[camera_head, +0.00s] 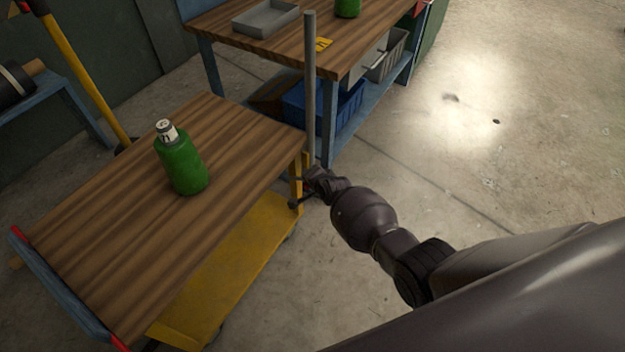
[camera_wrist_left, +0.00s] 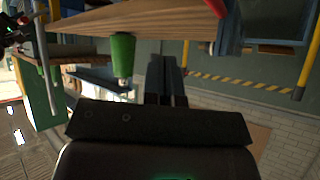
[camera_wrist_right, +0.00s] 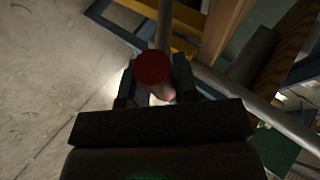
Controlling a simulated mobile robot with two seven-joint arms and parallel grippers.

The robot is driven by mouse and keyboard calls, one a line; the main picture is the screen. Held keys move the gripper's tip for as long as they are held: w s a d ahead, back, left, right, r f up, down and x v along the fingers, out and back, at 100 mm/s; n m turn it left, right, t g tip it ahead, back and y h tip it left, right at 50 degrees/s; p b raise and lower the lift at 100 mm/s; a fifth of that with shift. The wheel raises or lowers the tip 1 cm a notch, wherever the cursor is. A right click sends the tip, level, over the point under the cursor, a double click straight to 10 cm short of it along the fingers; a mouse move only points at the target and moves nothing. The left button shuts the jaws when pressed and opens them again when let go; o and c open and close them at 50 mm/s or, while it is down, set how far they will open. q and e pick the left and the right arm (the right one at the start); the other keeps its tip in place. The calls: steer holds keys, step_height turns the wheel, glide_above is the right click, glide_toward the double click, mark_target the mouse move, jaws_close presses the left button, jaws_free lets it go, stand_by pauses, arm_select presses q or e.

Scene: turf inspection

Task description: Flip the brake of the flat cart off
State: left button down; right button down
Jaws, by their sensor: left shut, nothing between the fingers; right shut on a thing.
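The flat cart has a wooden top (camera_head: 110,210) and a yellow lower deck (camera_head: 235,258), with a grey upright post (camera_head: 309,75) at its far right corner. My right gripper (camera_head: 310,182) is at that corner, low beside the post. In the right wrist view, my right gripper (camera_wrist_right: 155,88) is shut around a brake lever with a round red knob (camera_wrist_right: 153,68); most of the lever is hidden. My left gripper (camera_wrist_left: 167,78) shows only in its own wrist view, shut and empty, near the cart's wooden edge (camera_wrist_left: 150,22).
A green bottle (camera_head: 186,168) stands on the cart top. A wooden workbench (camera_head: 345,45) behind carries a grey tray (camera_head: 265,18) and has a blue bin (camera_head: 325,103) beneath. A yellow pole (camera_head: 85,75) leans at the left. The floor (camera_head: 480,130) at right is clear.

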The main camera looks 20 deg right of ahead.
steer(key=shift+w+a+r, duration=0.1)
steer(key=shift+w+r, duration=0.1)
steer(key=c, duration=0.9)
jaws_free()
steer(key=shift+f, duration=0.1)
steer(key=shift+s, duration=0.1)
steer(key=shift+s+r+p, duration=0.15)
steer(key=shift+r+p, duration=0.15)
steer(key=shift+r, duration=0.1)
steer(key=p+v, duration=0.4)
steer(key=v, duration=0.6)
steer(key=shift+s+f+p, duration=0.15)
steer(key=shift+f+p, duration=0.05)
steer(key=shift+p, duration=0.2)
